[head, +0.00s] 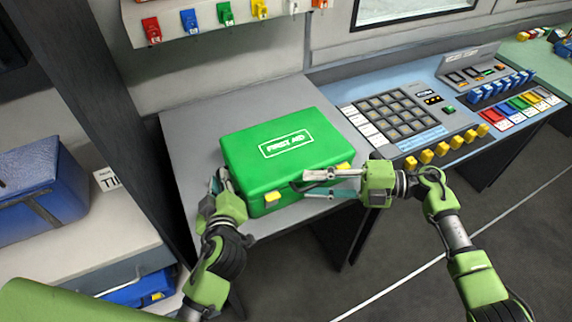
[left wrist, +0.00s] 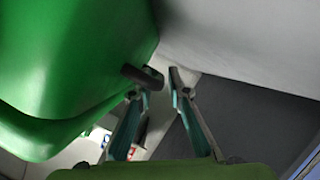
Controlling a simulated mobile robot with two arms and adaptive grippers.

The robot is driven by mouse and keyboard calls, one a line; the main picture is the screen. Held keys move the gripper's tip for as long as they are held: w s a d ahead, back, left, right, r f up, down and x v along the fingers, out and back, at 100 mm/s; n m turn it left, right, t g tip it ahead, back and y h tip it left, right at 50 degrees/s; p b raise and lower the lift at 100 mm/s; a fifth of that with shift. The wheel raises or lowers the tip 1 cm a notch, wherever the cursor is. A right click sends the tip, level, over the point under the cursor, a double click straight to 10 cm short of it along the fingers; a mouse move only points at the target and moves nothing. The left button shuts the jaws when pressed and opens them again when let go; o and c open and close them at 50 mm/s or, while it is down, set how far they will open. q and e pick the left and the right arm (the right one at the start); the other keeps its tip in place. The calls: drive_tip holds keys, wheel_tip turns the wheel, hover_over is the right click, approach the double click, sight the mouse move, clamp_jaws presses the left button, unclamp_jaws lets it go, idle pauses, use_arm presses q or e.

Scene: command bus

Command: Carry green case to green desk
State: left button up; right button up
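The green first aid case (head: 285,150) lies flat on the grey desk (head: 187,117), with yellow latches and a dark handle on its front side. A green desk top (head: 532,61) shows at the far right. My left gripper (head: 220,182) is beside the case's left front corner. My right gripper (head: 308,184) is at the case's front right, fingers parted near the handle. I cannot tell whether it touches the handle.
A blue desk with a keypad panel (head: 397,115) and coloured switches stands right of the grey desk. Coloured key tags (head: 225,13) hang above. A blue case (head: 45,185) sits on a shelf at left. The floor (head: 420,255) in front is clear.

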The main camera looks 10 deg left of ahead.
use_arm(q)
drive_tip(key=shift+w, duration=0.1)
clamp_jaws()
use_arm(e)
clamp_jaws()
